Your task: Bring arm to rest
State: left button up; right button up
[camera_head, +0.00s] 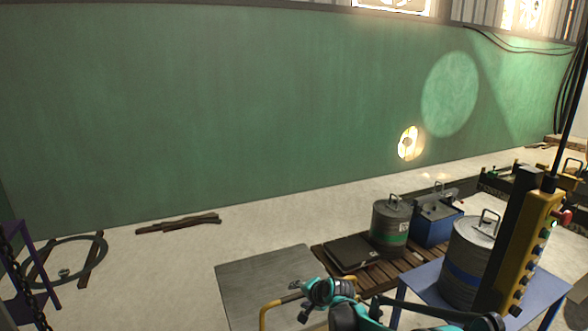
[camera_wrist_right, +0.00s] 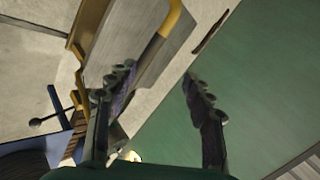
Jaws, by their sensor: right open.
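My right gripper (camera_head: 302,300) is low in the middle of the head view, on a teal arm that comes in from the bottom right. It is in front of a grey metal plate (camera_head: 262,275). In the right wrist view the two dark fingers (camera_wrist_right: 160,86) stand wide apart, with nothing between them. A yellow rail (camera_head: 264,318) is beside the gripper in the head view; a yellow bar (camera_wrist_right: 165,22) also shows in the wrist view. My left gripper is not in view.
A blue table (camera_head: 419,280) at right bears a grey canister (camera_head: 465,285). Behind it, a wooden pallet (camera_head: 373,278) holds a green-banded canister (camera_head: 391,222), a blue box (camera_head: 434,231) and a dark flat case (camera_head: 352,254). A yellow pendant (camera_head: 528,255) hangs at right.

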jog(key=s+d+r+n+h, duration=0.1)
jog(key=s+d+r+n, duration=0.1)
jog(key=s+d+r, duration=0.5)
jog(key=s+d+n+h, duration=0.1)
jog(key=s+d+n, duration=0.2)
jog(key=s, duration=1.2)
jog(key=s+d+r+n+g+h, duration=0.1)
jog(key=s+d, duration=0.4)
jog(key=s, duration=1.1)
jog(key=shift+s+d+n+h, duration=0.15)
jog(key=shift+d+n+h, duration=0.25)
jog(key=shift+n+h, duration=0.6)
jog(key=shift+r, duration=0.1)
